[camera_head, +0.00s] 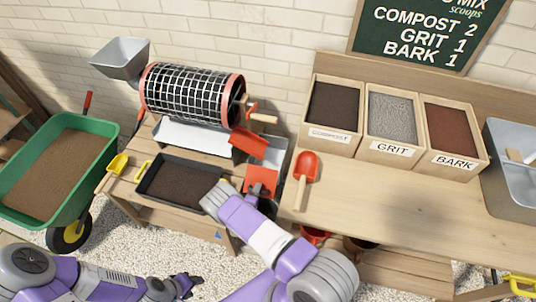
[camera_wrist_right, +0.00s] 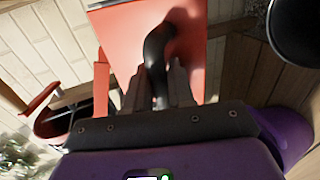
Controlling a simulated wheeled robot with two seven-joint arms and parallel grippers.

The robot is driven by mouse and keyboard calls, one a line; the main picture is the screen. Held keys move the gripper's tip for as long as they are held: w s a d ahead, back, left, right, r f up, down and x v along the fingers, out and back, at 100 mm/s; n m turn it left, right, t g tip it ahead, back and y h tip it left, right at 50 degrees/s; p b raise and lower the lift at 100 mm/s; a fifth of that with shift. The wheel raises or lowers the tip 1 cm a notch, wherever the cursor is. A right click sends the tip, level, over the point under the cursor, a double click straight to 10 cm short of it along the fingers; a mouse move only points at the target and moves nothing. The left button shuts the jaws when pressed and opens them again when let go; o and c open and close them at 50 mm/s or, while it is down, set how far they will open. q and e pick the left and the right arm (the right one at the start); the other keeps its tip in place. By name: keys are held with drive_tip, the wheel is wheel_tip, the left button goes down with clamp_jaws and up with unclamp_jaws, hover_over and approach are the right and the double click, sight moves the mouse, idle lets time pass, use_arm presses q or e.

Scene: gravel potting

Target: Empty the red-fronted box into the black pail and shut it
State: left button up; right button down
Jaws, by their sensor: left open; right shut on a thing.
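The red-fronted box shows in the right wrist view as a flat red front (camera_wrist_right: 185,60) with a curved black handle (camera_wrist_right: 156,60). My right gripper (camera_wrist_right: 152,90) is shut on that handle. My left gripper (camera_head: 186,284) is open and empty at the bottom of the head view.
A drum sieve (camera_head: 192,95) stands on the low bench with a black soil tray (camera_head: 141,188). A green wheelbarrow (camera_head: 93,130) is at left. The right worktop (camera_head: 400,205) holds a red scoop (camera_head: 306,166) and labelled bins; its front is clear. A red pot (camera_head: 315,235) is below.

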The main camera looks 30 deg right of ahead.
drive_tip(key=shift+w+d+f+b, duration=0.8)
drive_tip(key=shift+d+f+b, duration=0.05)
drive_tip(key=shift+d+b, duration=0.05)
drive_tip(key=shift+w+d+f, duration=0.1)
drive_tip(key=shift+f, duration=0.1)
drive_tip(key=shift+w+d+f, duration=0.15)
drive_tip(key=shift+w+d, duration=0.05)
drive_tip(key=shift+w, duration=0.05)
drive_tip(key=shift+a+r, duration=0.2)
drive_tip(key=c, duration=1.8)
unclamp_jaws()
drive_tip(key=shift+w+d+f+b, duration=0.35)
drive_tip(key=shift+d+f+b, duration=0.25)
drive_tip(key=shift+b, duration=0.25)
drive_tip(key=shift+c, duration=0.2)
drive_tip(key=shift+f, duration=0.15)
